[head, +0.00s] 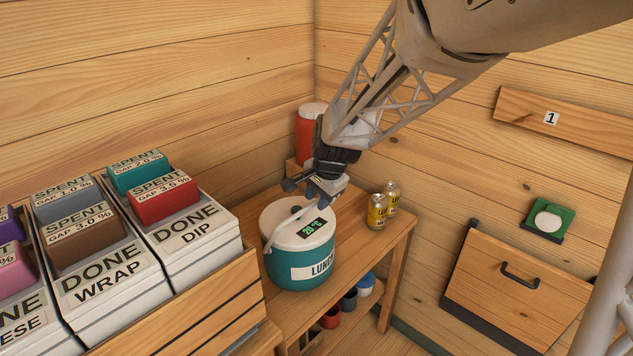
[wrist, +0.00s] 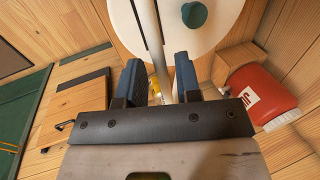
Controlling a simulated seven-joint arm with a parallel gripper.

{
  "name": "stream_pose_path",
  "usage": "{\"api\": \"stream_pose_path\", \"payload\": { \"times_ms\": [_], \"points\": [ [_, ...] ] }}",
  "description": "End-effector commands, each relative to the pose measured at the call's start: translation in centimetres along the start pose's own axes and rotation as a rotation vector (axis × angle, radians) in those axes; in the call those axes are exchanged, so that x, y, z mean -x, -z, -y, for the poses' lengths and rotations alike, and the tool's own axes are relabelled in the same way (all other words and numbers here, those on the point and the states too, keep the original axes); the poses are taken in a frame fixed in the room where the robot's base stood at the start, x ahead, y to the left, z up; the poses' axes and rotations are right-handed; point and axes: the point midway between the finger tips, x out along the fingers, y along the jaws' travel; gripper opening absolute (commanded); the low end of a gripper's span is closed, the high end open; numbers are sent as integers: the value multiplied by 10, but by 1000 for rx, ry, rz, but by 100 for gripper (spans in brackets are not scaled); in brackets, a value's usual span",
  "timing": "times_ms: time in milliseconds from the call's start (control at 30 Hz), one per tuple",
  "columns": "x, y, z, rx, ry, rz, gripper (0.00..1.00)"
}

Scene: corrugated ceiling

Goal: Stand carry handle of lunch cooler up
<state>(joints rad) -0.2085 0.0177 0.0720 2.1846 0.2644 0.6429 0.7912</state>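The lunch cooler (head: 300,262) is a teal tub with a white lid and a green display, standing on a wooden table. Its white carry handle (head: 277,231) slants across the lid from the cooler's left side up toward my gripper (head: 307,192). In the wrist view the lid (wrist: 222,38) has a teal knob, and the pale handle (wrist: 158,60) runs down into the gap between my fingers (wrist: 159,82). My gripper is open, just above the lid. I cannot tell whether the handle lies fully between the fingertips or touches them.
Two yellow cans (head: 377,211) stand right of the cooler. A red jug (head: 307,131) stands behind, in the corner. A wooden crate (head: 225,308) of labelled boxes is close on the left. Several cups (head: 348,300) sit on the lower shelf. The table's front right is clear.

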Motion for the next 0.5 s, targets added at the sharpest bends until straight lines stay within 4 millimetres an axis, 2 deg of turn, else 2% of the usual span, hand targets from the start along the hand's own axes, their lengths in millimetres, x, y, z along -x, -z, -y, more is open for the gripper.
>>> {"api": "stream_pose_path", "payload": {
  "times_ms": [33, 200, 500],
  "points": [
    [0, 0, 0, 0, 0, 0, 24],
    [0, 0, 0, 0, 0, 0, 0],
    [0, 0, 1, 1, -4, 0, 0]
  ]
}}
